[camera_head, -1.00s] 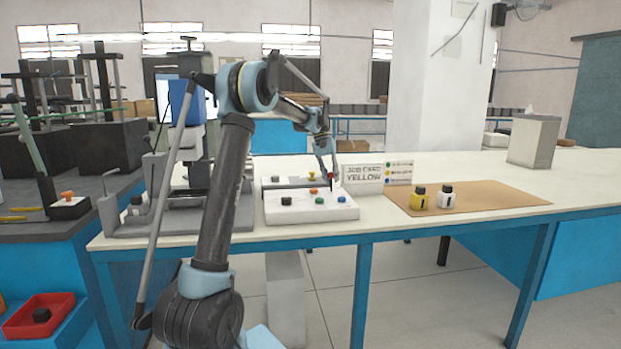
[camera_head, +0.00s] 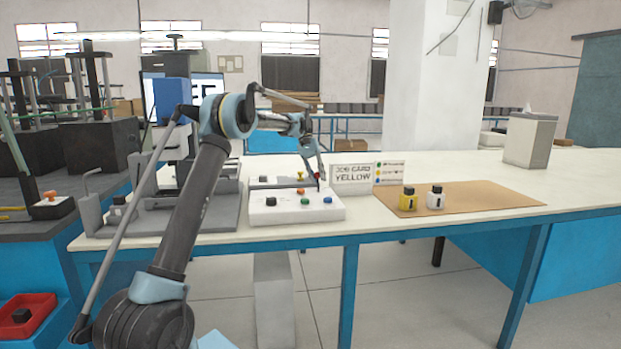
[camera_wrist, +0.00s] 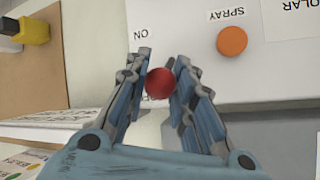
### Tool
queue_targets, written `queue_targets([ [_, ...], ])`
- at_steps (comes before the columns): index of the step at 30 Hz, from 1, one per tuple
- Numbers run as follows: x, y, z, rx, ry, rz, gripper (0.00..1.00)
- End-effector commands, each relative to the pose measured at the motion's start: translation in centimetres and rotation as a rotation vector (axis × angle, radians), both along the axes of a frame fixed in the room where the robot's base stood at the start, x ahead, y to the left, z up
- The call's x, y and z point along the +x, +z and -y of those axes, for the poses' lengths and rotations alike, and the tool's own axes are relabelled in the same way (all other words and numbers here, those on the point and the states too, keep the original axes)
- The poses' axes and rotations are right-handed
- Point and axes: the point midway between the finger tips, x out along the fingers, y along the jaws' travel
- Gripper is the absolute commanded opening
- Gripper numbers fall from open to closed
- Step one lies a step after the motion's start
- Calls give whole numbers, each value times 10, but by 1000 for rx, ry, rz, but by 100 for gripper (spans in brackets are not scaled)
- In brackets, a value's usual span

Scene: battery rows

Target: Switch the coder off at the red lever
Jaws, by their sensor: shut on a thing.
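The red lever's round knob (camera_wrist: 158,83) sits between the two fingers of my gripper (camera_wrist: 160,80) in the wrist view, and the fingers are shut on it. The word "ON" shows on the white panel just past the knob. In the head view my gripper (camera_head: 315,178) is at the back right of the white control box (camera_head: 290,210), with the red tip (camera_head: 318,175) small at the fingers. The lever's shaft is mostly hidden by the fingers, so its tilt is hard to tell.
An orange button (camera_wrist: 232,41) marked "SPRAY" is beside the gripper. A job card reading "YELLOW" (camera_head: 353,180) stands right of the box. Yellow (camera_head: 408,200) and white (camera_head: 435,199) bottles stand on a brown mat (camera_head: 490,197). The bench's right end is mostly clear.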

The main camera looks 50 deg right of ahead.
Motion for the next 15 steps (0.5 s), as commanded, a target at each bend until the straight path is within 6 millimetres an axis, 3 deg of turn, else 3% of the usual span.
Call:
queue_targets([
  [11, 2, -1, 2, 0, 3, 3, 0],
  [12, 2, -1, 2, 0, 3, 3, 27],
  [15, 1, -1, 2, 0, 2, 2, 46],
])
